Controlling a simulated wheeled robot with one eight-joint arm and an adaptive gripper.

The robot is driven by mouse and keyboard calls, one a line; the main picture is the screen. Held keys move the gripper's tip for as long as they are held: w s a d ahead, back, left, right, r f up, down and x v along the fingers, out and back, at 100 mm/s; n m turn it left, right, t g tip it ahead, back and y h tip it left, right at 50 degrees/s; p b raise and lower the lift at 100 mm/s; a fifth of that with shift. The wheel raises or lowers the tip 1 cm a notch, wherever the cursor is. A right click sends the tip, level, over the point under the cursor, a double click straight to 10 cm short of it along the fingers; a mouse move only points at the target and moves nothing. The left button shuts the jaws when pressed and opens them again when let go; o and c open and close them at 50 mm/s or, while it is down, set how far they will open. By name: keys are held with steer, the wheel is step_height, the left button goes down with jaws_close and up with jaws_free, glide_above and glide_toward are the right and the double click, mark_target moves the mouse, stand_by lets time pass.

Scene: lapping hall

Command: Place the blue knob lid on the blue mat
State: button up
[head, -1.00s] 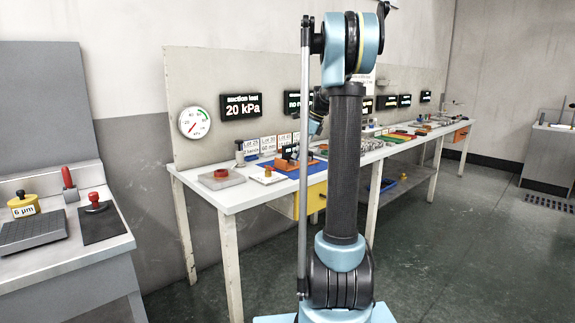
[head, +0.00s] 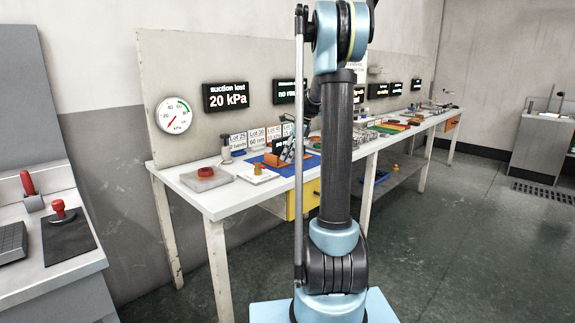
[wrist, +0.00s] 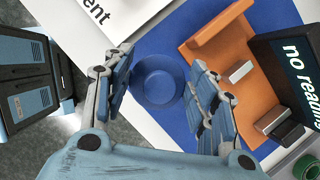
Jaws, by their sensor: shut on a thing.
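The blue knob lid (wrist: 158,82) is a round blue piece between the fingers of my gripper (wrist: 160,88) in the wrist view. My gripper is shut on it. The blue mat (wrist: 180,20) lies under and around it in that view. I cannot tell whether the lid touches the mat. In the head view the mat (head: 309,163) lies on the long white bench, partly hidden by my arm. The lid cannot be made out there.
An orange stand (wrist: 225,60) and a black "no reading" display (wrist: 290,60) are on the right in the wrist view, close to my fingers. In the head view, a grey plate with a red ring (head: 206,178) and a white card with a yellow piece (head: 258,174) lie left of the mat.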

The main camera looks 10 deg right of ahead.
mark_target(288, 172)
steer(key=shift+f, duration=2.05)
steer(key=shift+f, duration=0.6)
steer(key=o, duration=1.3)
steer(key=shift+c, duration=0.2)
